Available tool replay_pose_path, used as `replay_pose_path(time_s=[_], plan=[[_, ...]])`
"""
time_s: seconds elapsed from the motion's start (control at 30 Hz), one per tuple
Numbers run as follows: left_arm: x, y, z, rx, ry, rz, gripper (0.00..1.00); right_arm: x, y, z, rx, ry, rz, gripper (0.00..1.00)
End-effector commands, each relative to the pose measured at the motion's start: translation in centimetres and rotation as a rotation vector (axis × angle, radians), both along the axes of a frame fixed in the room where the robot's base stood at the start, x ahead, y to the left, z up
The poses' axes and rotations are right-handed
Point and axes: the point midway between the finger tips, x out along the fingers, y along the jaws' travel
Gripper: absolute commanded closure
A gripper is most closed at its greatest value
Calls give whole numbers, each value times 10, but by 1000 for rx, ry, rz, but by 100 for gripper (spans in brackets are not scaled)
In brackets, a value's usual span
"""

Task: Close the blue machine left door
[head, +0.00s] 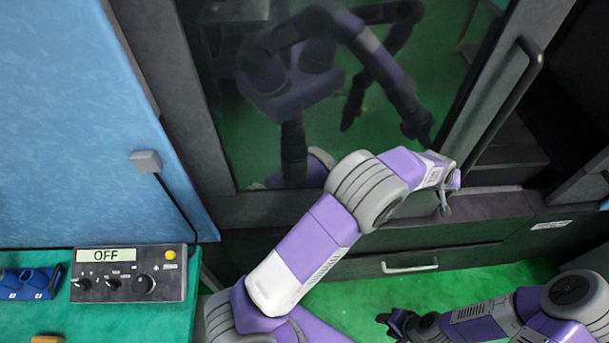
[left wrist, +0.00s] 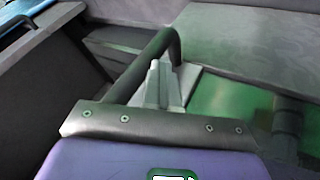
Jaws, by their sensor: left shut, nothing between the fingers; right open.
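The left door (head: 330,90) of the machine has a dark glass pane in a grey frame. A dark gap (head: 515,150) shows at its right side, so it stands partly open. Its long black bar handle (head: 510,95) runs down the right edge; it also arches across the left wrist view (left wrist: 150,65). My left gripper (head: 446,206) is shut and empty near the handle's lower end. In the left wrist view its fingers (left wrist: 165,85) are close beside the bar; contact is unclear. My right gripper (head: 388,322) is open and empty, low over the green floor.
A control box (head: 130,273) marked OFF sits on a green worktop (head: 135,322) at the lower left, beside a blue panel (head: 80,120). A drawer with a pale handle (head: 410,267) is below the door. Green floor (head: 350,310) is clear in front. The glass mirrors my arms.

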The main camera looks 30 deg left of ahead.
Motion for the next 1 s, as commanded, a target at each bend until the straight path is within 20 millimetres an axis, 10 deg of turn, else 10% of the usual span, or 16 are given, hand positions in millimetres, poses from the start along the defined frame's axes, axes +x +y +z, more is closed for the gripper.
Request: replay_pose_path(time_s=[0.5, 1.0], plan=[[-14, 31, 1, -9, -9, -13, 100, 0, 0, -23, 0, 0, 0, 57], [-64, 53, 77, -3, -4, -18, 100, 0, 0, -24, 0, 0, 0, 57]])
